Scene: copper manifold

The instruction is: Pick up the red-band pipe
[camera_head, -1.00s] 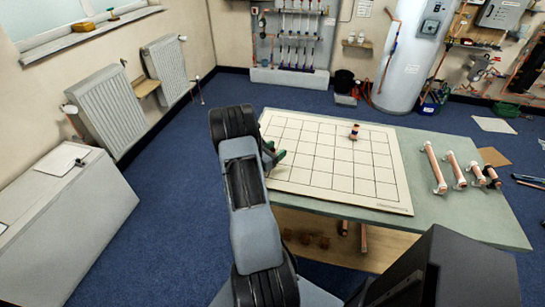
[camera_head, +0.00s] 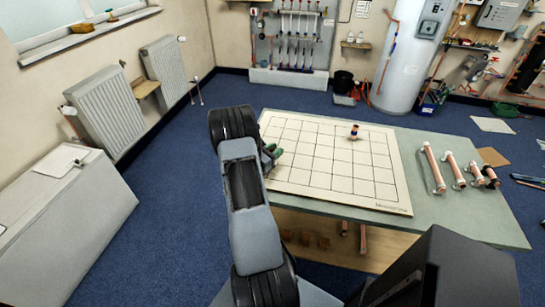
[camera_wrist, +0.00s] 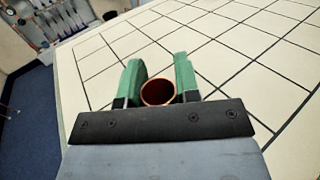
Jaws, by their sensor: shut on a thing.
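In the wrist view, my gripper (camera_wrist: 158,85) has its two green fingers closed on either side of a short copper pipe (camera_wrist: 158,92). The pipe is seen end-on, with its round open mouth towards the camera, above the gridded white board (camera_wrist: 225,62). No coloured band shows on it from here. In the head view, my gripper (camera_head: 271,155) is at the left part of the board, partly behind my arm, and the held pipe is hidden there. Another short copper pipe with a dark blue band (camera_head: 354,132) stands upright at the back of the board.
The board lies on a grey-green table (camera_head: 440,205). Several copper pipes with pale fittings (camera_head: 433,168) lie on the table's right side. Radiators (camera_head: 105,103) and a white cabinet (camera_head: 65,205) stand at the left. The board's middle is clear.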

